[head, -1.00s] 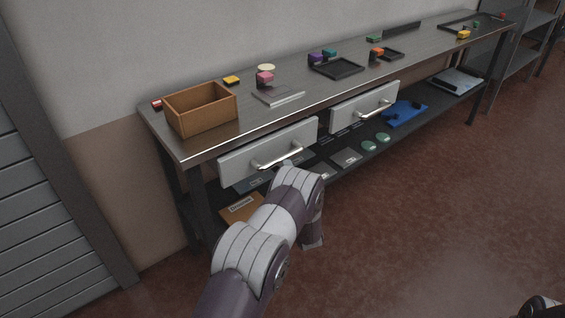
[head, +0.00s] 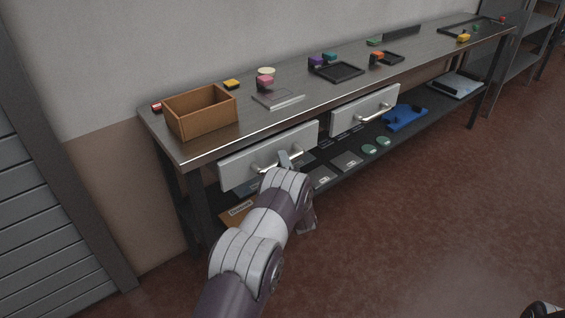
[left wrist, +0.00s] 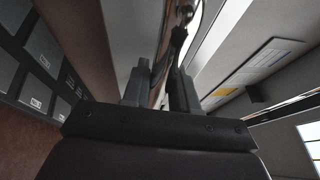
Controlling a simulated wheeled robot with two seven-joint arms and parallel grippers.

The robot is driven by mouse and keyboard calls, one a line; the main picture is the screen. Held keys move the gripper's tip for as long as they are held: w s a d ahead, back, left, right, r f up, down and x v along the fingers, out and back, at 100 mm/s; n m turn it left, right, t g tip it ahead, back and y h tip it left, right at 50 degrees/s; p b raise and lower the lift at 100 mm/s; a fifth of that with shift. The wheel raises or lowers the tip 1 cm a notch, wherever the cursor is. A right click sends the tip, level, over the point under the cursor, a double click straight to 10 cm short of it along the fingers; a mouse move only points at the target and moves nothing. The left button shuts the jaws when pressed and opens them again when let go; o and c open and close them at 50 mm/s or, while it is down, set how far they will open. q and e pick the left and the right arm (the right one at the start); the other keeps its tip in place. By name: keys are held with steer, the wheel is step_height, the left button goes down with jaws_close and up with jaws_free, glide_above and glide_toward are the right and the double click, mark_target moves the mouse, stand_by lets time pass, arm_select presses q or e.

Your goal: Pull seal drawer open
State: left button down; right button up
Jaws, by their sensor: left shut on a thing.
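Two drawers with pale fronts and bar handles hang under the metal bench. My left gripper (head: 284,160) is at the handle (head: 265,168) of the left drawer (head: 236,170) and shut on it. In the left wrist view the two dark fingers (left wrist: 164,84) stand close together, with the shiny handle bar (left wrist: 184,14) running up from between them. The right drawer (head: 350,114) has its own handle (head: 376,117) and looks closed. No readable label shows which one is the seal drawer.
A wooden box (head: 200,112) stands on the bench's (head: 200,157) left end, with small coloured blocks and black trays farther along. The lower shelf holds flat packs, green discs and a blue item (head: 405,116). The floor in front is clear.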

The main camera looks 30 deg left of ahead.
arm_select(q)
steer(key=s+d+p, duration=0.1)
steer(key=s+d, duration=0.3)
steer(key=d, duration=0.5)
steer(key=s+d+p, duration=0.2)
steer(key=s+d, duration=0.2)
steer(key=d, duration=0.6)
steer(key=shift+d, duration=0.2)
steer(key=c, duration=1)
jaws_free()
steer(key=shift+o, duration=0.2)
steer(key=v, duration=1.2)
steer(key=shift+s+d, duration=0.2)
steer(key=shift+s, duration=0.1)
